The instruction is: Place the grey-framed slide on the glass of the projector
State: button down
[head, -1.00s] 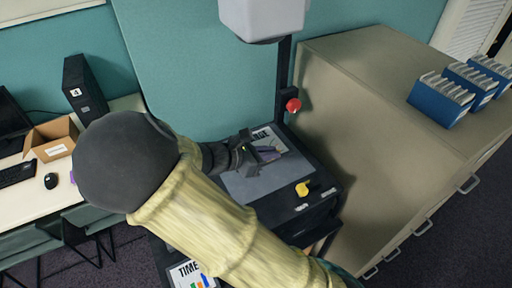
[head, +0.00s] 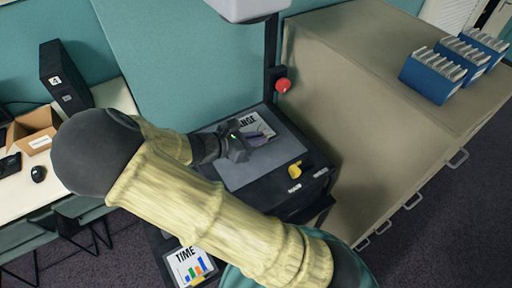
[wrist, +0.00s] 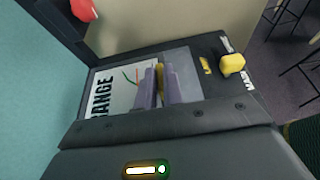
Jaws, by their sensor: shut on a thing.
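The projector (head: 318,178) is a dark box with a pale grey glass (head: 240,172) on top. A white slide lettered "…ANGE" (wrist: 108,98), with a thin coloured line, is at the glass, its lettered edge towards the post; it also shows in the head view (head: 268,127). I take it for the grey-framed slide, though its frame is mostly hidden. My gripper (wrist: 162,84) is shut over it, with a narrow yellowish part between the purplish fingers; it also shows in the head view (head: 257,138). I cannot tell whether the slide touches the glass.
A yellow knob (head: 295,170) is on the projector's near side and a red knob (head: 283,86) on its post. The projector head (head: 240,8) overhangs the glass. A "TIME" chart slide (head: 190,266) lies lower in front. A beige cabinet (head: 350,130) stands close on the right.

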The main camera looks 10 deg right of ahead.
jog(key=shift+f, duration=0.75)
jog(key=shift+f+p, duration=0.5)
jog(key=shift+f, duration=1.6)
jog(key=c, duration=1.5)
grip_release()
jog(key=b+v, duration=0.3)
jog(key=v, duration=0.8)
jog(key=shift+s+a+r, duration=0.2)
jog(key=shift+a+r, duration=0.05)
jog(key=shift+a, duration=0.15)
